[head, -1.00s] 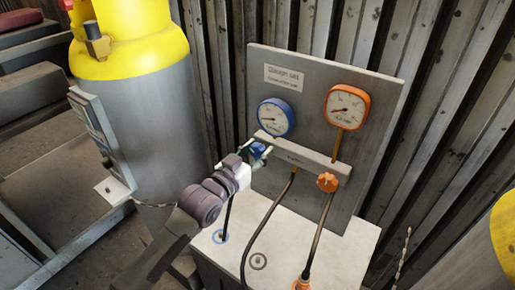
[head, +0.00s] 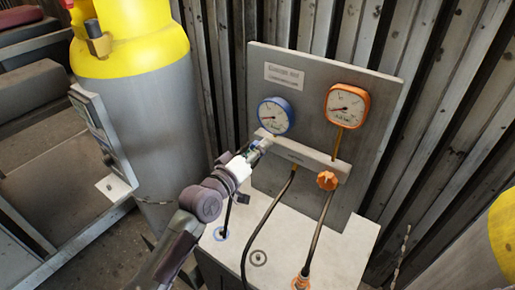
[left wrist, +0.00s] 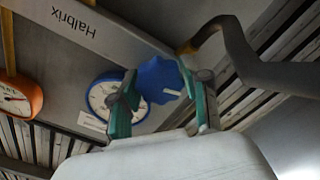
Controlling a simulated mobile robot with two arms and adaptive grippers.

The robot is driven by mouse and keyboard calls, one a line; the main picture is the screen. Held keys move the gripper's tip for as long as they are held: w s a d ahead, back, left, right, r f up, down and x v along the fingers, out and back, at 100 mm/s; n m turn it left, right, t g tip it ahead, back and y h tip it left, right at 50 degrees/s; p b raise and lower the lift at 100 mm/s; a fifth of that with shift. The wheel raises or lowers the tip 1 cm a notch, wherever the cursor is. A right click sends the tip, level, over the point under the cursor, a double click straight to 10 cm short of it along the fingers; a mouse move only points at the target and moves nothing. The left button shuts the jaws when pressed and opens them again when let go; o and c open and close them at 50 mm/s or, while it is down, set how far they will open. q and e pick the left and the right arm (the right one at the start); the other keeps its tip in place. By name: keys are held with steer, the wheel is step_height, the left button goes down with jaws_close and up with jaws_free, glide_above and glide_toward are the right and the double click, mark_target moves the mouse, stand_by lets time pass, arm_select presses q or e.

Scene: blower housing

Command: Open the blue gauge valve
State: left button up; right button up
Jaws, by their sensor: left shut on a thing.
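The blue valve knob (left wrist: 160,80) shows in the left wrist view, between the two green-edged fingers of my left gripper (left wrist: 162,100). The fingers are shut on it, one at each side. In the head view my left gripper (head: 258,148) is at the left end of the grey valve bar, below the blue gauge (head: 275,116), and hides the knob. The blue gauge also shows behind the fingers in the left wrist view (left wrist: 98,98). My right gripper is in neither view.
An orange gauge (head: 347,105) and an orange valve knob (head: 327,180) are to the right on the same panel (head: 375,110). Dark hoses run down to the white cabinet top (head: 335,245). A yellow-topped grey cylinder (head: 155,120) stands at the left.

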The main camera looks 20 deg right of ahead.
arm_select(q)
steer(key=shift+f+n, duration=0.1)
steer(key=shift+n, duration=0.3)
steer(key=o, duration=1.1)
steer(key=shift+o, duration=0.2)
steer(key=v, duration=1.2)
steer(key=shift+s, duration=0.1)
